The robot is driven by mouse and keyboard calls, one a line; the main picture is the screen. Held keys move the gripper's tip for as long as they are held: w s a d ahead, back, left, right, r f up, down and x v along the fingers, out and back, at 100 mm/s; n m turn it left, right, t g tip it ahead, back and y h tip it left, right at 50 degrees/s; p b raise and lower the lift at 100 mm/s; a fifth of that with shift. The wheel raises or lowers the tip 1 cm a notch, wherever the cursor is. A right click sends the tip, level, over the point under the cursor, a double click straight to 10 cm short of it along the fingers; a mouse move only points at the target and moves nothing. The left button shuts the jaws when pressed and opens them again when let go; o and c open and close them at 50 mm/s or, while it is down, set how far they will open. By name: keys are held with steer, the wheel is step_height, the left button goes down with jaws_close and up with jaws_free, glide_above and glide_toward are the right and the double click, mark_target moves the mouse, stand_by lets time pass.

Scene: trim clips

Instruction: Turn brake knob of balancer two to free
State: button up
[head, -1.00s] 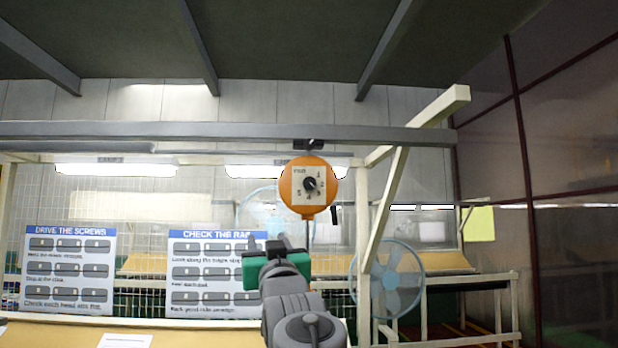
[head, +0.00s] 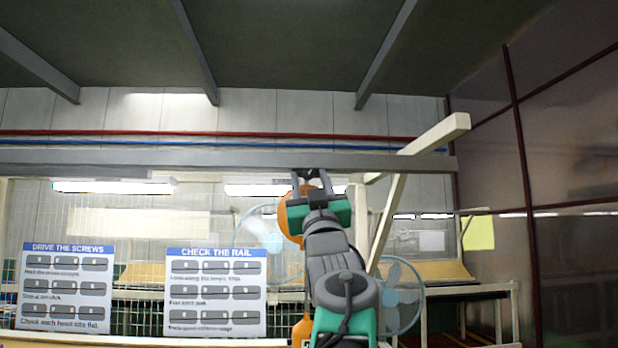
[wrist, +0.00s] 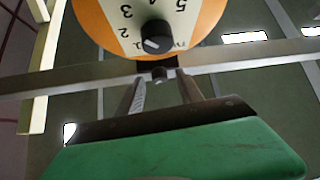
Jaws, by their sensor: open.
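An orange round balancer (head: 291,228) hangs from the grey rail, mostly hidden behind my gripper in the head view. In the wrist view the orange balancer (wrist: 92,22) fills the top, seen upside down. Its pale dial plate (wrist: 118,10) carries numbers and a partly cut-off word. The black brake knob (wrist: 157,36) sits on the plate, with a small pale mark at its lower left in the picture. My gripper (head: 313,184) is open and empty in front of the balancer; in the wrist view the fingers (wrist: 160,92) lie apart from the knob, below it in the picture.
The grey rail (head: 150,162) runs across above the balancer. A pale slanted brace (head: 387,222) stands to the right, with a blue fan (head: 398,295) behind. Two instruction boards (head: 66,290) stand at the left. An orange object (head: 302,330) shows low behind my arm.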

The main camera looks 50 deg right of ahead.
steer(key=shift+c, duration=0.5)
jaws_close()
steer(key=shift+s+n+t+y, duration=0.15)
steer(key=shift+n+t+y, duration=0.15)
steer(key=shift+n+y, duration=0.15)
steer(key=shift+d+n+t+y, duration=0.1)
steer(key=shift+n+t+y, duration=0.25)
steer(key=shift+n, duration=0.2)
steer(key=n+y, duration=0.1)
steer(key=n, duration=0.1)
steer(key=n+t+y, duration=0.1)
steer(key=n+y, duration=0.1)
steer(key=shift+s+d+r+t, duration=0.1)
steer(key=shift+s+d+t, duration=0.05)
steer(key=shift+s+t, duration=0.1)
steer(key=n+y, duration=0.1)
steer(key=n+y+p, duration=0.1)
steer(key=n, duration=0.1)
steer(key=n+y, duration=0.1)
steer(key=shift+d+r+t+y, duration=0.1)
steer(key=shift+r+t+y, duration=0.15)
steer(key=shift+t+y, duration=0.15)
steer(key=shift+s+n+y+p, duration=0.15)
steer(key=shift+n+y+p, duration=0.8)
steer(key=shift+n+y, duration=0.95)
steer(key=shift+n, duration=0.5)
